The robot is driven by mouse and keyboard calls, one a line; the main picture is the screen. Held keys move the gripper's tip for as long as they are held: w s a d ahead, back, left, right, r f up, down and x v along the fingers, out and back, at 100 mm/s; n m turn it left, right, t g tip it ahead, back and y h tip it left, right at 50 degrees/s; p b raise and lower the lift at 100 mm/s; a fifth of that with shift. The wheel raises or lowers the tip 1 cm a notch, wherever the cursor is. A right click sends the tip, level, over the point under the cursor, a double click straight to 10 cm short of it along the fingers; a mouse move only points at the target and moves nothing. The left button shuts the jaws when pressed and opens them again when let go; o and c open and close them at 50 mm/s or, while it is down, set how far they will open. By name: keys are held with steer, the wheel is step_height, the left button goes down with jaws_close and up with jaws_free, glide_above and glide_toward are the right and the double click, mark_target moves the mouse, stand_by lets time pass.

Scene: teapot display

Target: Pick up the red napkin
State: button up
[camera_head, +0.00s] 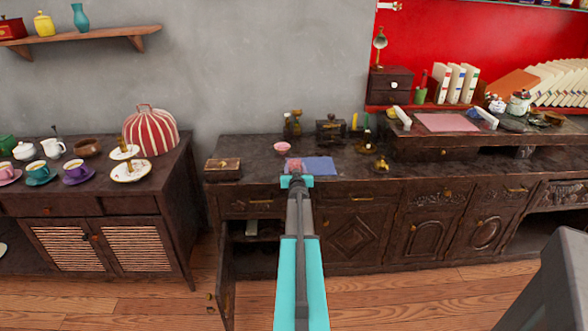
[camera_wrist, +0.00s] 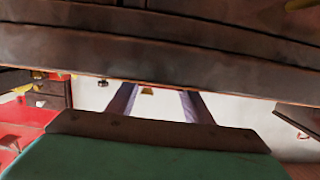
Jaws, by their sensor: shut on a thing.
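A small crumpled red napkin (camera_head: 294,165) shows at the tip of my gripper (camera_head: 296,177), over the dark wooden counter. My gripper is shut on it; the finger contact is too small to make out. A flat blue cloth (camera_head: 320,166) lies on the counter just right of the red napkin. In the wrist view, the two fingers of my gripper (camera_wrist: 156,100) run behind a dark brown edge that hides their tips, and the napkin does not show there.
A pink bowl (camera_head: 282,148) and small bottles stand behind. A wooden box (camera_head: 223,169) is to the left, a brass bell (camera_head: 381,165) to the right. A cabinet door (camera_head: 226,275) hangs open below. Another sideboard (camera_head: 60,206) with cups stands left.

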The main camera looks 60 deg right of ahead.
steer(key=shift+r, duration=0.55)
step_height(320, 180, up, 3)
steer(key=shift+s+a+f+p, duration=0.1)
steer(key=shift+p, duration=0.8)
steer(key=s+d+f+v, duration=0.1)
steer(key=v, duration=1.4)
steer(key=shift+s+a+p, duration=0.3)
steer(key=shift+s, duration=0.2)
steer(key=shift+f, duration=0.1)
steer(key=shift+w, duration=0.1)
